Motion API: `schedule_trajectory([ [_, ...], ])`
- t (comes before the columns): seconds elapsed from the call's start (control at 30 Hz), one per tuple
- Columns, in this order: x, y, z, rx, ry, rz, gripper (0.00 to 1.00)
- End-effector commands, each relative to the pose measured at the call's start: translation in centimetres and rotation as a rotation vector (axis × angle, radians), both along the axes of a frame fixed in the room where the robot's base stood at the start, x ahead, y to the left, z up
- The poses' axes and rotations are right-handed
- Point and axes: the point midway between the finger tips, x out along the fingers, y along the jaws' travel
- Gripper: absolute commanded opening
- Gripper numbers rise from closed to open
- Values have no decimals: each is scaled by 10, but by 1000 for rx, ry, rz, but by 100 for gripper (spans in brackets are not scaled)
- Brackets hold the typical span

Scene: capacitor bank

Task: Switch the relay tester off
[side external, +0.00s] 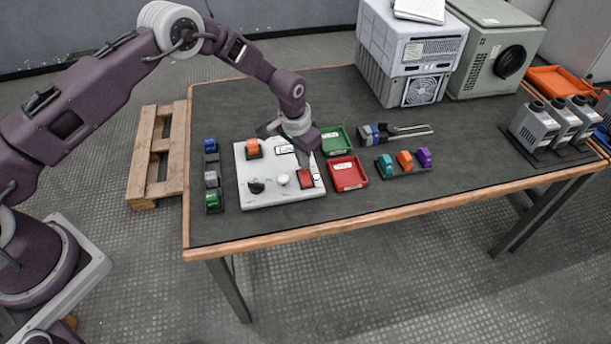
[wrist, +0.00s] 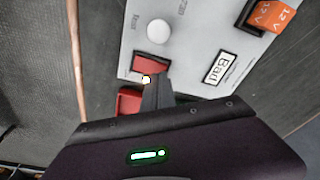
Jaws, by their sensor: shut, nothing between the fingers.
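The relay tester (side external: 265,170) is a white panel on the table, with an orange relay (side external: 253,147) in its back left. Its red switch (side external: 306,179) is at the front right; it also shows in the wrist view (wrist: 150,62). A small lit yellowish lamp (wrist: 146,79) is beside the switch. My gripper (side external: 306,170) is shut and empty, pointing down right at the switch. In the wrist view its fingertips (wrist: 155,78) overlap the switch's edge; I cannot tell whether they touch it. They partly hide the switch, and its tilt is unclear.
A black knob (side external: 256,187) and a white button (side external: 283,180) are left of the switch. A red tray (side external: 347,174) and a green tray (side external: 336,140) stand close on the right. Coloured relays in racks flank the tester. The table front is clear.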

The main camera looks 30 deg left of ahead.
Motion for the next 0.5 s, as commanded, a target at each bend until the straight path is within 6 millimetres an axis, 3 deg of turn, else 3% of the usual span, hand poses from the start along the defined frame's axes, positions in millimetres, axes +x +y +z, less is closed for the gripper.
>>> schedule_trajectory([
  [0.5,0,0,-4,0,0,0,0],
])
